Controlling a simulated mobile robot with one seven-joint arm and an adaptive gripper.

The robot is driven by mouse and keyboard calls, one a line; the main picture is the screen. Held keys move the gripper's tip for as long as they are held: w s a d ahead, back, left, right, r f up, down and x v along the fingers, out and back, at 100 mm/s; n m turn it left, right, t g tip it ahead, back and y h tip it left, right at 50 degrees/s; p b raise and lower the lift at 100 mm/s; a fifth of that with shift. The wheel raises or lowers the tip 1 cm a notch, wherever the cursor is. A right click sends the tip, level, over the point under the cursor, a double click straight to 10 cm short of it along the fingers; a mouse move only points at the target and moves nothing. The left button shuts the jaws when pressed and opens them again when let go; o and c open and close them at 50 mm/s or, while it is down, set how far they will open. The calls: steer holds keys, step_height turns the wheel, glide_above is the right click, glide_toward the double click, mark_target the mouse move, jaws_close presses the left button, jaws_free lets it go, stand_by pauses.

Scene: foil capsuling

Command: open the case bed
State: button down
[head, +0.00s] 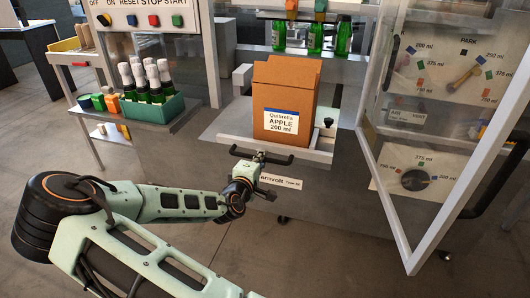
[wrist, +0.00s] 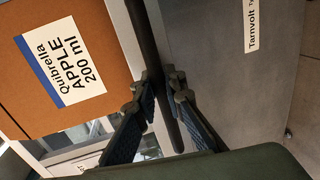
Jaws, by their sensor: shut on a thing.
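The case bed (head: 318,154) is a pale shelf on the front of the machine, with a dark bar handle (head: 237,151) along its front edge. A brown cardboard case (head: 286,88) labelled "Quibrella APPLE 200 ml" stands upright on it, its top flaps up. My gripper (head: 258,160) is at the middle of the handle. In the wrist view, the blue-padded fingers of my gripper (wrist: 164,88) are closed on the dark handle bar (wrist: 143,38), one on each side. The case (wrist: 68,55) stands just beyond the bar.
A glass door (head: 400,200) with a pale frame stands open at the right, before dial panels. A green crate (head: 152,108) of dark bottles sits on a side shelf at the left. Green bottles (head: 315,38) stand behind the case. The floor in front is clear.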

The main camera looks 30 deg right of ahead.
steer(key=shift+f+v, duration=0.25)
steer(key=shift+v, duration=0.9)
steer(key=c, duration=2)
jaws_free()
steer(key=shift+o, duration=0.2)
steer(key=v, duration=1.2)
steer(key=shift+a, duration=0.1)
